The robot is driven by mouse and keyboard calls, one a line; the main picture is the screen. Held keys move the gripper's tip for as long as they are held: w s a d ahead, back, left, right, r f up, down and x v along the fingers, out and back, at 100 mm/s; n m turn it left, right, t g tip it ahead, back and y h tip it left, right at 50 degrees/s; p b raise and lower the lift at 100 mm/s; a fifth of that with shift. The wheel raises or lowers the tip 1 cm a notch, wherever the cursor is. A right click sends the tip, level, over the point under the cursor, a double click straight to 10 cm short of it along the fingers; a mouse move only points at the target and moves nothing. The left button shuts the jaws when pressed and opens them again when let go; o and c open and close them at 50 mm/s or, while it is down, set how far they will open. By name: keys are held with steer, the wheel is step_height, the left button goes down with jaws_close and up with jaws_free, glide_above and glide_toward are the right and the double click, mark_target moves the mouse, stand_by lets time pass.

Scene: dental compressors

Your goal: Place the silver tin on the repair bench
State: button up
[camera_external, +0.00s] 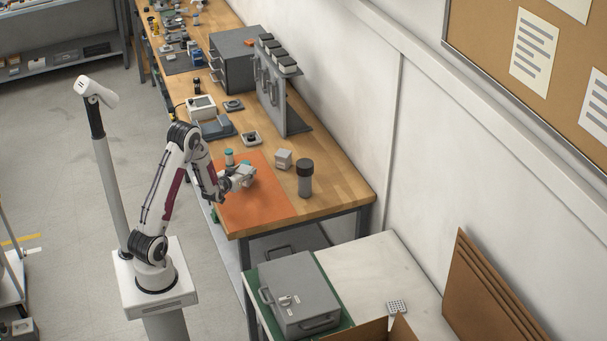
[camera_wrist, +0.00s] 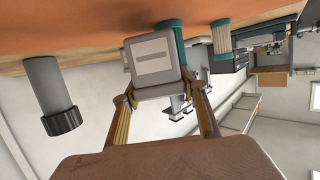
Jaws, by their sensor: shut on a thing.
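My gripper (camera_external: 240,178) is low over the orange mat on the wooden bench (camera_external: 338,180). Its two fingers (camera_wrist: 163,108) are shut on a small pale grey box with a label, apparently the silver tin (camera_wrist: 157,52). In the external view the tin is hard to separate from the gripper. The wrist view is upside down, with the bench surface along the top. I cannot tell whether the tin touches the mat.
A teal-lidded jar (camera_external: 229,157) stands left of my gripper; another teal piece (camera_wrist: 170,27) is close behind the tin. A pale cube (camera_external: 283,158) and a black-capped grey cylinder (camera_external: 305,180) stand to the right. A grey metal case (camera_external: 298,290) sits in front.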

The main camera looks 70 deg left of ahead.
mark_target(245, 169)
step_height(245, 169, up, 16)
steer(key=shift+f, duration=0.25)
stand_by(0.5)
stand_by(0.6)
steer(key=shift+f, duration=7)
steer(key=shift+f, duration=0.1)
steer(key=shift+f, duration=1.7)
steer(key=shift+f, duration=0.2)
steer(key=o, duration=1.4)
steer(key=shift+o, duration=0.2)
